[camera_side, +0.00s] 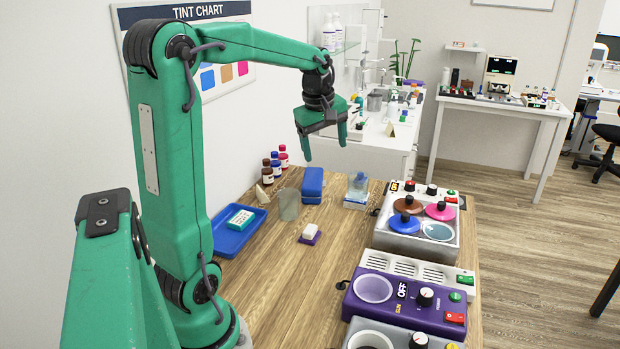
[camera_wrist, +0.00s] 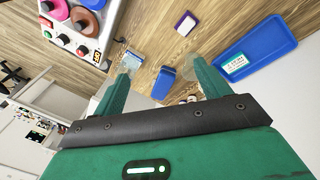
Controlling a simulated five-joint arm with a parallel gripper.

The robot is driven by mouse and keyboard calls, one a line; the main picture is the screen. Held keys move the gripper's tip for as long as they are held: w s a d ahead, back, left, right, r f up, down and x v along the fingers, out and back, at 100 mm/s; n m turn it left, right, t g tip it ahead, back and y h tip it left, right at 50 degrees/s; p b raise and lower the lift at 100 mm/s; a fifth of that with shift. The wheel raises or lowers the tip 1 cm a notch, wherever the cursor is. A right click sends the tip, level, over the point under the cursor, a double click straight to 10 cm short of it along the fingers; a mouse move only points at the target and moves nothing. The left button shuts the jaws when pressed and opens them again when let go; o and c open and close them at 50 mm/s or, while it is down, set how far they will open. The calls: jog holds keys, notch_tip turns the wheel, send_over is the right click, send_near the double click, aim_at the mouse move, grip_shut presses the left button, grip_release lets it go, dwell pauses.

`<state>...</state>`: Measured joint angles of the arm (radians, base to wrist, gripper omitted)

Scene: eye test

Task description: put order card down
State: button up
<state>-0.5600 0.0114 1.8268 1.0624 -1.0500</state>
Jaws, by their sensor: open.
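A small white and teal piece (camera_side: 240,218) lies in the blue tray (camera_side: 222,243) at the left of the wooden table; it looks like the order card, but its print is too small to read. In the wrist view the card (camera_wrist: 234,65) lies at the left end of the tray (camera_wrist: 265,45). My gripper (camera_side: 325,152) is open and empty, high above the far part of the table, to the right of the tray and well apart from it. In the wrist view its fingers (camera_wrist: 165,72) are spread with nothing held between them.
A blue case (camera_side: 312,186), a clear cup (camera_side: 289,204), several small bottles (camera_side: 276,165) and a white block on a purple base (camera_side: 309,234) stand on the table. Warmers with pots (camera_side: 420,220) and a purple heater (camera_side: 400,305) line the right edge.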

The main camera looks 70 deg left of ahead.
jog(key=s+d+f+m+t, duration=0.1)
jog(key=s+d+m, duration=0.5)
jog(key=d+m, duration=0.3)
jog(key=s+d+f+m+t+h, duration=0.1)
jog(key=s+d+m+t, duration=0.1)
jog(key=s+d+m, duration=0.5)
jog(key=d+m, duration=0.2)
jog(key=d, duration=0.4)
jog(key=shift+f, duration=0.2)
